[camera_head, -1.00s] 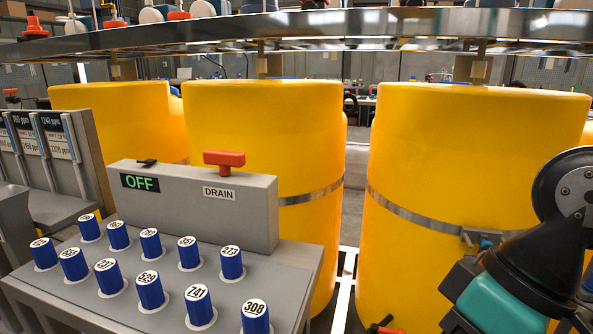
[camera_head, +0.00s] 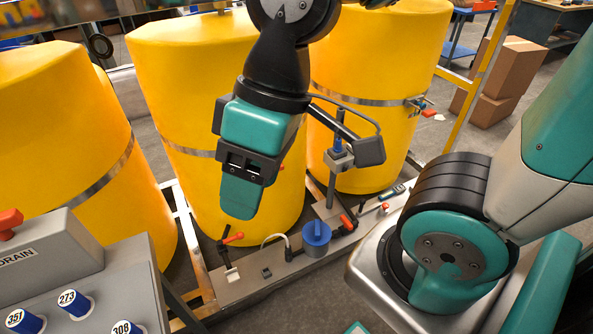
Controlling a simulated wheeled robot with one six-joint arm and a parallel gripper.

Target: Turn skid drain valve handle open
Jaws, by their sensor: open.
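On the skid's low base, a red lever handle (camera_head: 232,238) sits low in front of the middle yellow tank. Another red lever (camera_head: 347,222) is farther right, beside a blue round fitting. No label shows on these two levers, so I cannot tell which is the drain valve. My gripper (camera_head: 240,195) is open and empty, pointing down in front of the middle tank, above the nearer lever and apart from it.
Several yellow tanks (camera_head: 190,110) with metal bands stand behind. The blue fitting (camera_head: 316,236) and an upright post with a small box (camera_head: 339,160) stand close to the right of my gripper. Blue numbered knobs (camera_head: 75,303) fill the lower left. Cardboard boxes (camera_head: 505,70) stand at upper right.

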